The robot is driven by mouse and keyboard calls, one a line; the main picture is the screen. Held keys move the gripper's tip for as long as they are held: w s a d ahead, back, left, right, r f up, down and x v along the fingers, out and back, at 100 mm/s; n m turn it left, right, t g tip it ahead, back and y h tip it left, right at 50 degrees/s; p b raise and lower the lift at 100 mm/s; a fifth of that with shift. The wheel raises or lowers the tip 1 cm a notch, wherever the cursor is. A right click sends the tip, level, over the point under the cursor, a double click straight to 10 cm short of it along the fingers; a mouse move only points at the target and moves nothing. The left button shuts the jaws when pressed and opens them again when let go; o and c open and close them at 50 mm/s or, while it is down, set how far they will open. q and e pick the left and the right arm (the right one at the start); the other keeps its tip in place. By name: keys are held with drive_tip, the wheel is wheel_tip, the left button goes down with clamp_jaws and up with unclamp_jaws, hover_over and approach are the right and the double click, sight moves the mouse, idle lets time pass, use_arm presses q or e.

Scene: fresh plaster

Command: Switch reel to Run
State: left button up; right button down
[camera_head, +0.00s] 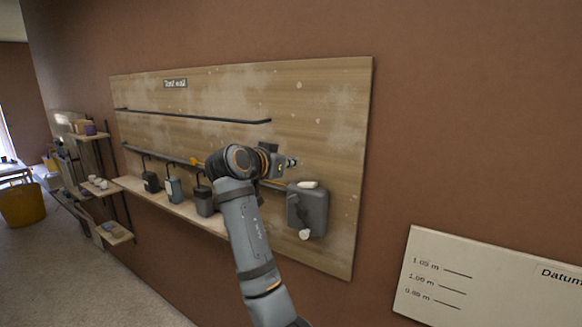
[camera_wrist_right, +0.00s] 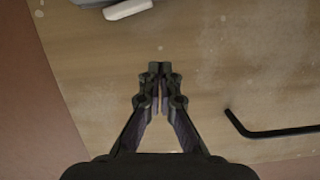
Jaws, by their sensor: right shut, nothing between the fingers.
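The reel (camera_head: 308,211) is a dark grey box on the right part of a wooden wall board. A white lever or tab (camera_head: 307,185) lies on its top and a pale knob (camera_head: 305,234) hangs at its bottom. I cannot read a Run mark on it. My right gripper (camera_head: 294,162) is in front of the board, above and slightly left of the reel, apart from it. In the right wrist view the gripper (camera_wrist_right: 158,68) is shut and empty. The white tab (camera_wrist_right: 127,9) and a grey edge of the reel (camera_wrist_right: 90,2) show at the top left there. My left gripper is not in view.
The wooden board (camera_head: 330,110) carries two dark rails (camera_head: 200,117). Several dark hanging containers (camera_head: 174,189) stand above a narrow shelf (camera_head: 165,202), left of my arm. A datum sign (camera_head: 490,280) is at the lower right. A yellow bucket (camera_head: 22,205) stands far left.

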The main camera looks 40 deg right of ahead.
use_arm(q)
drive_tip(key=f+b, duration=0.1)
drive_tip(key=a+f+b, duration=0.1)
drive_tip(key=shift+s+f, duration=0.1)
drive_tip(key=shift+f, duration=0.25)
use_arm(e)
drive_tip(key=v, duration=0.9)
drive_tip(key=shift+w+a+f, duration=0.2)
drive_tip(key=shift+a+f, duration=0.05)
drive_tip(key=shift+w+a, duration=0.1)
